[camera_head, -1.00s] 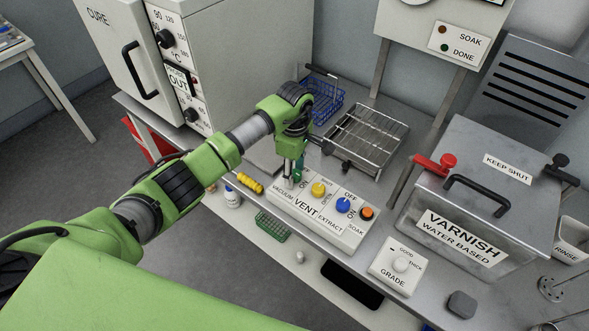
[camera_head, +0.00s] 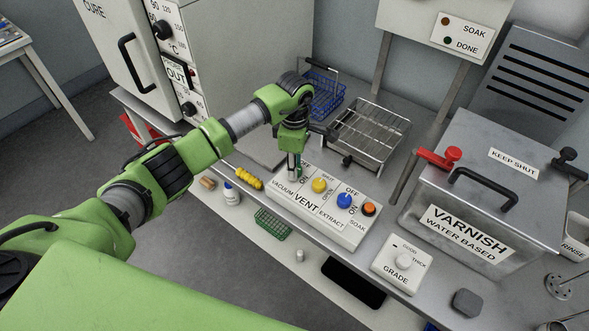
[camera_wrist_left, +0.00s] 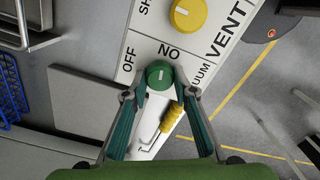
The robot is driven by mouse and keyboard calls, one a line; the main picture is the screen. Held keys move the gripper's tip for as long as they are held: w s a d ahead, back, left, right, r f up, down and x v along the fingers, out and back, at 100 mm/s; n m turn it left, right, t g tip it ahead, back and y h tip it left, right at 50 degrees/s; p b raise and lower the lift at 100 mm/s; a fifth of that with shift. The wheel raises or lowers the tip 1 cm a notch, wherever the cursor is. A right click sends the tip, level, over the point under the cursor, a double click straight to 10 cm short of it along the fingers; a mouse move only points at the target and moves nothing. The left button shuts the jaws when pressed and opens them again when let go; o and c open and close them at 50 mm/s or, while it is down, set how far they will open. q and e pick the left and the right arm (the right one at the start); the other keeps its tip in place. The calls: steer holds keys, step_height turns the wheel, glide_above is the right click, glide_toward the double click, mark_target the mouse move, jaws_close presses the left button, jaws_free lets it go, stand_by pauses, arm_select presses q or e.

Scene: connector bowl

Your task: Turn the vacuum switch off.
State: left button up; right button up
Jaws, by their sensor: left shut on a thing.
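The vacuum switch is a green knob (camera_wrist_left: 160,75) with a pale mark, on the white switch panel (camera_head: 325,225). My left gripper (camera_head: 294,174) reaches down onto the left end of the panel and hides most of the knob in the head view. In the left wrist view its teal fingers (camera_wrist_left: 160,92) are shut on the knob, one on each side.
A yellow-handled tool (camera_head: 249,181) lies left of the panel. A wire rack (camera_head: 368,130) stands behind; the varnish tank (camera_head: 480,185) is at right.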

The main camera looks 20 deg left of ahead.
arm_select(q)
steer(key=n+b, duration=0.1)
steer(key=n, duration=0.1)
steer(key=shift+f+n+b, duration=0.1)
steer(key=shift+n+b, duration=0.2)
steer(key=shift+n, duration=0.1)
steer(key=n+b, duration=0.2)
steer(key=n, duration=0.2)
steer(key=n+b, duration=0.1)
steer(key=n, duration=0.3)
steer(key=shift+n+b, duration=0.3)
steer(key=shift+n, duration=0.1)
steer(key=shift+n+b, duration=0.45)
steer(key=shift+n, duration=1.35)
steer(key=shift+r, duration=0.2)
steer(key=o, duration=1.1)
steer(key=shift+s+d, duration=0.1)
step_height(320, 180, up, 12)
steer(key=shift+f, duration=0.1)
